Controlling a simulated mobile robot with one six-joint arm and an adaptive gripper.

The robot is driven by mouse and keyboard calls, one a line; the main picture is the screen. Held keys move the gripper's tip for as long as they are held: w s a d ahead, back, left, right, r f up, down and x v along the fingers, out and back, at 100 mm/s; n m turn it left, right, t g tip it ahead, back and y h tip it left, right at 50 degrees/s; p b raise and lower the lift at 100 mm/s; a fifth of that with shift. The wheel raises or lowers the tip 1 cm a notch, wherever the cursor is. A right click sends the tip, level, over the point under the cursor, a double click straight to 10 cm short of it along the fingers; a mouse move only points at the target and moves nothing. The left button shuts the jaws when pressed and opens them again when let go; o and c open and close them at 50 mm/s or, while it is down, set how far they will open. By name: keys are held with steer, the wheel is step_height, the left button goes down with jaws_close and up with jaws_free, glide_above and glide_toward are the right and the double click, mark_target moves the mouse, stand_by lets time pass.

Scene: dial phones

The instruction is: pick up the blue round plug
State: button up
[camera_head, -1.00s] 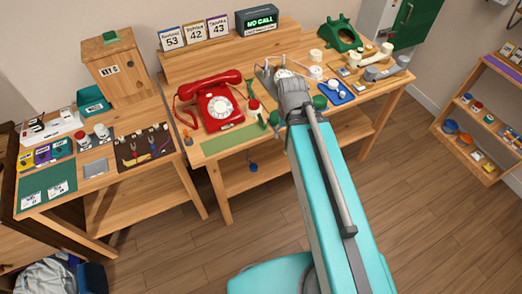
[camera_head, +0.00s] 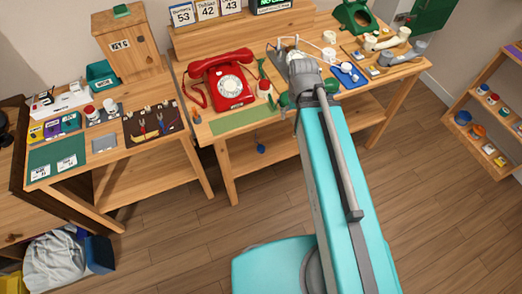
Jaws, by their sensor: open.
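A small blue round thing (camera_head: 261,149), likely the blue round plug, hangs below the front edge of the long wooden table (camera_head: 236,152). It is too small to tell its shape well. The red dial phone (camera_head: 221,84) sits on the table above and left of it. My gripper (camera_head: 284,43) is over the table, right of the phone, above and to the right of the blue thing in the picture and well apart from it. Its jaws are open, partly hidden behind my grey wrist. I see nothing held.
A green mat (camera_head: 243,120) lies at the table's front edge. A blue tray (camera_head: 348,76), a green phone shell (camera_head: 355,16) and handset parts (camera_head: 387,39) are at the right. A side table (camera_head: 105,165) stands left. The floor (camera_head: 180,245) in front is clear.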

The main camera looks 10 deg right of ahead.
steer(key=w+a+f+m+b, duration=0.15)
steer(key=w+f+b, duration=0.25)
steer(key=f+b, duration=1.45)
steer(key=w+f+m+b, duration=0.3)
steer(key=w+f+b, duration=0.1)
steer(key=f+b, duration=1.45)
steer(key=m+b, duration=0.2)
steer(key=m, duration=1.3)
glide_above(261, 148)
steer(key=shift+w+a+f, duration=0.1)
steer(key=shift+w+f, duration=0.1)
steer(key=shift+f, duration=0.4)
steer(key=shift+w+a+f, duration=0.1)
steer(key=shift+w+f, duration=0.1)
steer(key=shift+f, duration=0.4)
steer(key=shift+f, duration=0.15)
step_height(261, 148, down, 6)
steer(key=b, duration=0.6)
steer(key=shift+d+f+b, duration=0.1)
steer(key=shift+f+b, duration=0.15)
steer(key=shift+b, duration=0.05)
steer(key=shift+f, duration=0.15)
steer(key=f+b, duration=0.3)
steer(key=shift+s+d, duration=0.2)
steer(key=shift+s, duration=0.1)
steer(key=shift+f+b, duration=0.95)
steer(key=shift+b, duration=0.15)
